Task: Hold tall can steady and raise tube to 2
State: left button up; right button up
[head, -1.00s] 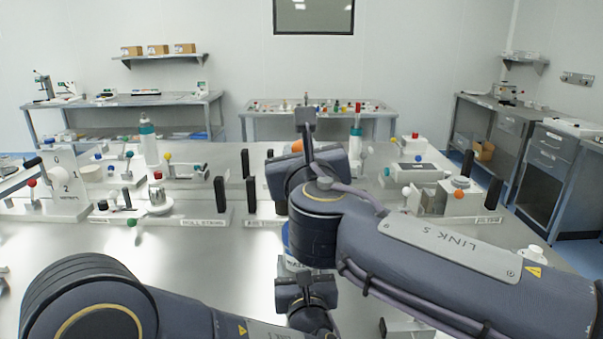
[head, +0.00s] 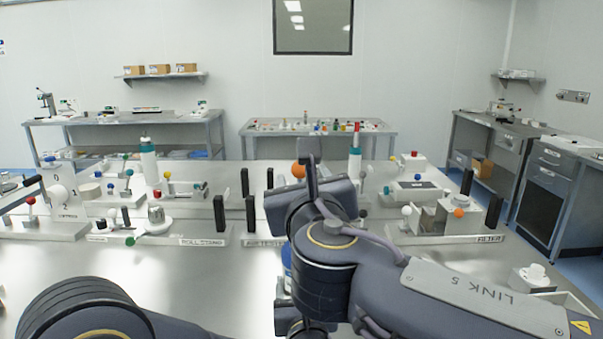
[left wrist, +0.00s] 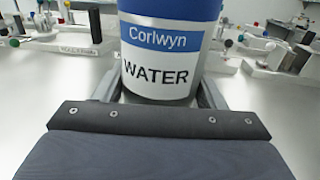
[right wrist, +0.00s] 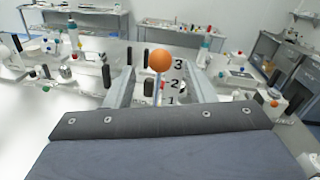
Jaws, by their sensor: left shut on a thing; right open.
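A blue and white can (left wrist: 165,60) labelled "Corlwyn WATER" stands upright in the left wrist view. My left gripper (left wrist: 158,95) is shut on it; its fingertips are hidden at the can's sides. In the head view only a blue sliver of the can (head: 287,256) shows beside my right arm. An orange ball (right wrist: 160,60) tops a thin upright rod, with the numbers 3, 2 and 1 on a white scale (right wrist: 178,84) behind it. My right gripper (right wrist: 159,76) is open, with one finger on either side of the ball and rod in the picture; I cannot tell the depth.
Bench fixtures stand around: the "ROLL STAMP" unit (head: 157,235) at left, the "FILTER" unit (head: 455,218) at right. Black upright posts (head: 220,212) stand near the middle. The bench's front left (head: 190,275) is clear. A white piece (head: 533,276) lies at front right.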

pick_arm(q)
jog(key=shift+f, duration=0.55)
pick_arm(e)
jog(key=s, duration=0.8)
jog(key=shift+s+d, duration=0.25)
jog(key=shift+d, duration=0.2)
pick_arm(q)
jog(key=shift+r, duration=0.35)
pick_arm(e)
jog(key=shift+w, duration=0.1)
pick_arm(q)
jog(key=o, duration=1.5)
jog(key=shift+r, duration=0.25)
jog(key=shift+c, duration=0.2)
jog(key=s+d, duration=0.1)
jog(key=s, duration=1.1)
